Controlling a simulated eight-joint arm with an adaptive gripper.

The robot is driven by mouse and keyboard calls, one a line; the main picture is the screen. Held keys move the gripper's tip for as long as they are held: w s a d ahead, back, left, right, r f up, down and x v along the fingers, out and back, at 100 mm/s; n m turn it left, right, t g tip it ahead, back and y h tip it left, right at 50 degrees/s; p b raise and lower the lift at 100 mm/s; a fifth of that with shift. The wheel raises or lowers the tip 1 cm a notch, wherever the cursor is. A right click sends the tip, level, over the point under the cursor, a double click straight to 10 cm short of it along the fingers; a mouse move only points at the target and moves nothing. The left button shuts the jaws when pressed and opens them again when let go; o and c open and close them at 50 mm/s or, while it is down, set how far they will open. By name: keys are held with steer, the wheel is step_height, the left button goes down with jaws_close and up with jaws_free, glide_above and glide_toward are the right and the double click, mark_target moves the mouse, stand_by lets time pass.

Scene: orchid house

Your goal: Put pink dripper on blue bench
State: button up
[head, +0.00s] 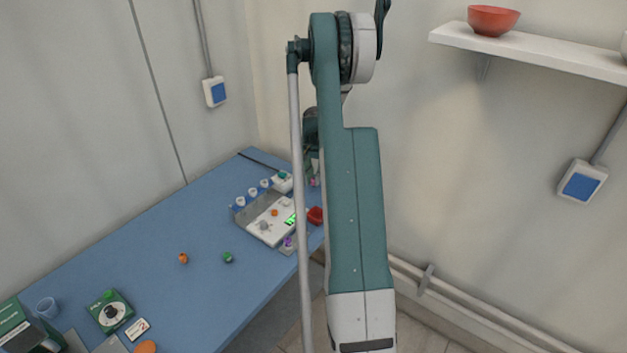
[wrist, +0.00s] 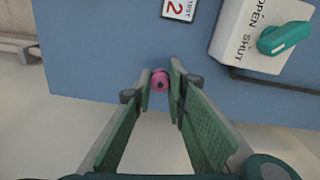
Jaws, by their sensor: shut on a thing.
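The pink dripper (wrist: 160,79) is small and round with a dark centre. In the wrist view it is between the fingertips of my gripper (wrist: 160,86), which is shut on it. The blue bench (wrist: 105,60) shows behind it, and the dripper appears over the bench close to its edge. I cannot tell whether it touches the bench top. In the head view the blue bench (head: 165,235) runs along the left wall. There my arm hides most of the gripper, and a small pink spot (head: 314,182) shows beside the arm at the bench's far end.
A white box marked OPEN and SHUT with a teal knob (wrist: 284,37) and a card with a red 2 (wrist: 180,8) are near the gripper. A grey tray (head: 240,213), an orange piece (head: 183,258) and a green piece (head: 228,257) are on the bench. Mid-bench is mostly clear.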

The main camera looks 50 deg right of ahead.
mark_target(313, 179)
steer(key=shift+f, duration=0.15)
steer(key=o, duration=0.7)
step_height(313, 179, up, 12)
steer(key=shift+r+p, duration=0.1)
steer(key=shift+p, duration=0.25)
stand_by(0.5)
stand_by(0.6)
